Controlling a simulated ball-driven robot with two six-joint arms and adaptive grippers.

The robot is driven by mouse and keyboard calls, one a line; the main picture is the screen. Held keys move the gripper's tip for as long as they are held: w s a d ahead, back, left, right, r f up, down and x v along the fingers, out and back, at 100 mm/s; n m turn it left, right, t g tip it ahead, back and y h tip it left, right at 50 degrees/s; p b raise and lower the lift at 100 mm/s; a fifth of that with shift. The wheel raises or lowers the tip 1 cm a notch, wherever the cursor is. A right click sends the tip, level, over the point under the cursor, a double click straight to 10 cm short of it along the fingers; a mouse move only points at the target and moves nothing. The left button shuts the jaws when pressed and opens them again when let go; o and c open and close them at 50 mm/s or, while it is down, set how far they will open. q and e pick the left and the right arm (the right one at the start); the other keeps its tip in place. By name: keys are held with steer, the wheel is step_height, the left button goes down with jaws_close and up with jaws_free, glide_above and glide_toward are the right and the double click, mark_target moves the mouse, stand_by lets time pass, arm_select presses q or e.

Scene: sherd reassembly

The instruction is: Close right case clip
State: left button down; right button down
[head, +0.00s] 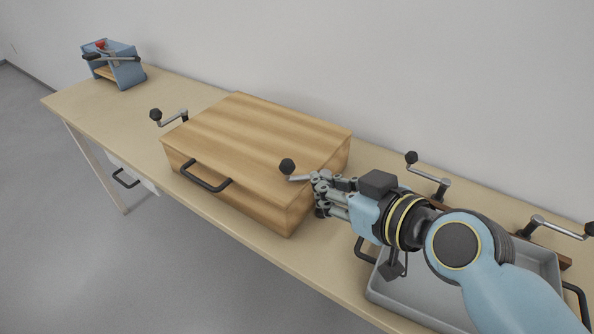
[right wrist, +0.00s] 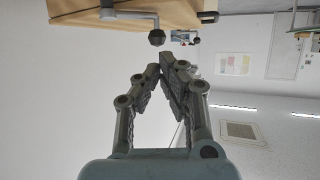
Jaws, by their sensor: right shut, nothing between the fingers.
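The closed wooden case (head: 255,125) lies on the long table with its black carry handle (head: 205,178) at the front. The right case clip (head: 288,166) is a grey lever with a black knob, near the case's right side; the knob shows just above the lid in the picture. In the right wrist view the knob (right wrist: 157,37) is just beyond the fingertips. My right gripper (head: 322,188) is shut and empty, close beside the lever; its fingers partly hide the clip's base, and I cannot tell whether they touch. My left gripper is out of view.
The left case clip (head: 156,115) stands at the case's left side. A grey tray (head: 430,308) lies at the right under my right arm. Two more knobbed levers (head: 411,157) (head: 538,221) stand behind it. A blue device (head: 115,68) stands at the table's far left end.

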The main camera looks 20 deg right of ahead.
mark_target(290, 169)
steer(key=x, duration=0.8)
steer(key=shift+f+p, duration=0.15)
steer(key=shift+p, duration=0.15)
steer(key=shift+w, duration=0.1)
